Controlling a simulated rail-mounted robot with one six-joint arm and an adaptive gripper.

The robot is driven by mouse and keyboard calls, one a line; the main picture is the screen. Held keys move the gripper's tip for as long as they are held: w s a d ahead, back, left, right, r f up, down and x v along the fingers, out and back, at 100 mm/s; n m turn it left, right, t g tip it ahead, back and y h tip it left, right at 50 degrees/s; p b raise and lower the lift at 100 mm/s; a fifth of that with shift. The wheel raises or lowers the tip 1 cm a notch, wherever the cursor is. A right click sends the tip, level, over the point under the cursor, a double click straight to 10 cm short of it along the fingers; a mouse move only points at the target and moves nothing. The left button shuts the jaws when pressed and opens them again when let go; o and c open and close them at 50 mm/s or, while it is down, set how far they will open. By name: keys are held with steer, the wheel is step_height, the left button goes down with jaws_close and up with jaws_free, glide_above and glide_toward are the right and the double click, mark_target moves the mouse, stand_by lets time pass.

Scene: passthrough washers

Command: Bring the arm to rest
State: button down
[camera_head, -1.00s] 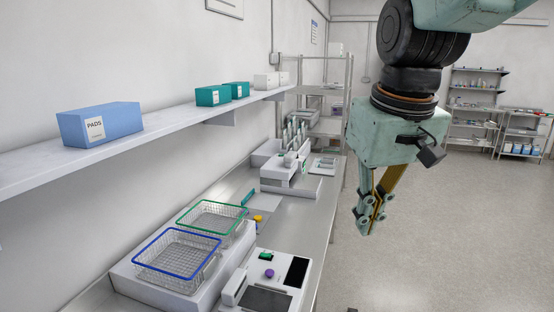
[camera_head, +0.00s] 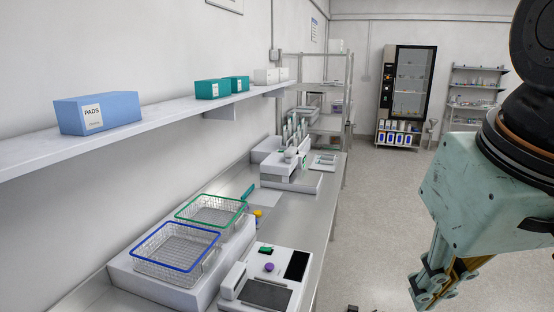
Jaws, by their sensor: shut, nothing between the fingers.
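My gripper (camera_head: 424,296) is at the lower right of the head view, pointing down over the floor, to the right of the bench and apart from it. Its fingers are together with nothing between them. Part of my arm runs out of the picture at the right edge.
A steel bench (camera_head: 318,222) runs along the left wall. On it are a blue-rimmed basket (camera_head: 176,247), a green-rimmed basket (camera_head: 211,212) and a white device (camera_head: 265,278). A shelf (camera_head: 150,127) holds boxes above. A glass-door cabinet (camera_head: 408,85) stands behind.

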steer(key=shift+m, duration=0.3)
steer(key=shift+s+d+f+b, duration=0.15)
steer(key=shift+s+f, duration=0.25)
steer(key=shift+s, duration=0.5)
steer(key=shift+s+d+f+b, duration=0.1)
steer(key=shift+s+f, duration=0.35)
steer(key=shift+s, duration=0.4)
steer(key=shift+s+d+f+b, duration=0.15)
steer(key=shift+s+f, duration=0.25)
steer(key=shift+s, duration=0.5)
steer(key=shift+a, duration=0.1)
